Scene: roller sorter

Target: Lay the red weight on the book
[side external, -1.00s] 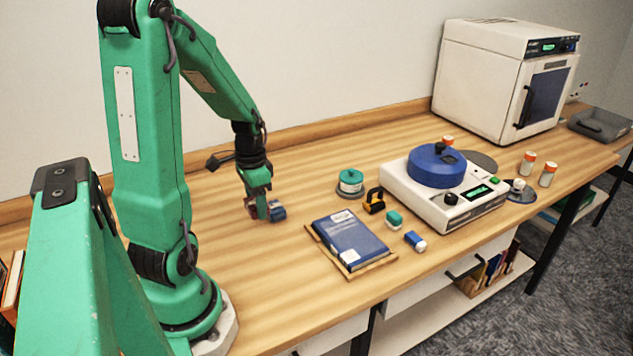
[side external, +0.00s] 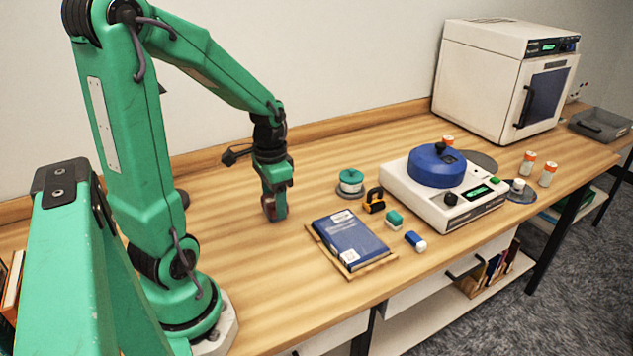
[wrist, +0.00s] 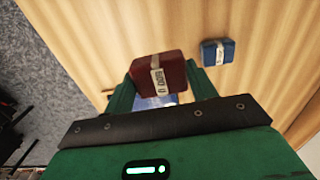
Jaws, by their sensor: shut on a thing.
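The red weight (side external: 270,205), a dark red block with a pale label band, is gripped between the fingers of my gripper (side external: 274,212). In the wrist view the red weight (wrist: 158,76) sits between the two green fingers (wrist: 160,88), its label facing the camera. I cannot tell whether it touches the table. The blue book (side external: 352,240) lies flat on a thin wooden board (side external: 377,264), right of my gripper and nearer the front edge. Nothing lies on top of the book.
Behind the book stand a green-topped round container (side external: 351,184) and a black-and-yellow item (side external: 374,200). A white machine (side external: 446,200) stands farther right.

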